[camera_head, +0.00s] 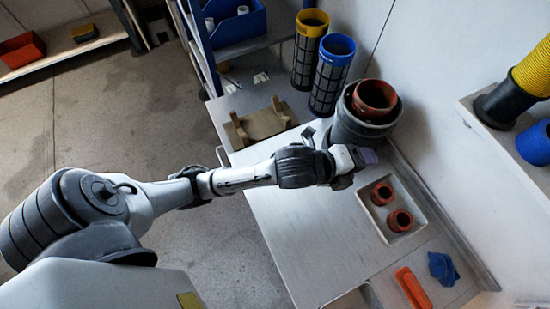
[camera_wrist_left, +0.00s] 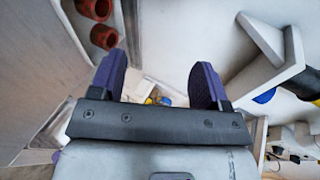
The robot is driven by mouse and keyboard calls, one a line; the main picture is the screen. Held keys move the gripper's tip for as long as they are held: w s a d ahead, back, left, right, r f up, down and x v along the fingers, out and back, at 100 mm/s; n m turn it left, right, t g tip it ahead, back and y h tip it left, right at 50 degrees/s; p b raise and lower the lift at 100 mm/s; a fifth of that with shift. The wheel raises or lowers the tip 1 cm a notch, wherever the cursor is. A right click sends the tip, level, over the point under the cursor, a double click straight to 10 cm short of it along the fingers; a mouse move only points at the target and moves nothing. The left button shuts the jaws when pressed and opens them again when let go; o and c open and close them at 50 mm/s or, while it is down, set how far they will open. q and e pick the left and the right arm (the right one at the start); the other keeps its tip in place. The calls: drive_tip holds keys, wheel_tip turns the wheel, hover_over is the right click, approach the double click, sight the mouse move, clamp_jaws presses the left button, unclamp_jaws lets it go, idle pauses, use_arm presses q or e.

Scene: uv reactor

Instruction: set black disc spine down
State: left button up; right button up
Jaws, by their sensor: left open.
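I cannot make out a black disc for certain in either view; the arm hides part of the bench. My left gripper (camera_head: 366,156) is over the bench, just in front of the grey bucket and beside the pale tray. In the left wrist view its two purple fingers (camera_wrist_left: 158,80) are spread apart with nothing between them. My right gripper is not in view.
A grey bucket (camera_head: 350,128) holds a red-brown pot (camera_head: 374,98). A pale tray (camera_head: 372,214) holds two red-brown rings. Blue and yellow-rimmed mesh cylinders (camera_head: 332,76) and a tan cradle (camera_head: 262,123) stand behind.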

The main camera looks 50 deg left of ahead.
use_arm(q)
drive_tip(key=s+a+f+n+g+y, duration=0.2)
drive_tip(key=s+a+f+n+g, duration=0.2)
drive_tip(key=s+f+n, duration=0.5)
drive_tip(key=s+a+f+n+g+y, duration=0.2)
drive_tip(key=s+a+f+n+g, duration=0.2)
drive_tip(key=s+f+n, duration=0.6)
drive_tip(key=s+a+n, duration=0.1)
drive_tip(key=s+a, duration=0.1)
drive_tip(key=s, duration=0.4)
drive_tip(key=shift+s+a+f+n+y, duration=0.2)
drive_tip(key=shift+a+n+y, duration=0.1)
drive_tip(key=shift+y, duration=0.1)
drive_tip(key=shift+r, duration=0.1)
wheel_tip(320, 180, up, 10)
drive_tip(key=p, duration=1)
drive_tip(key=shift+w+r, duration=0.1)
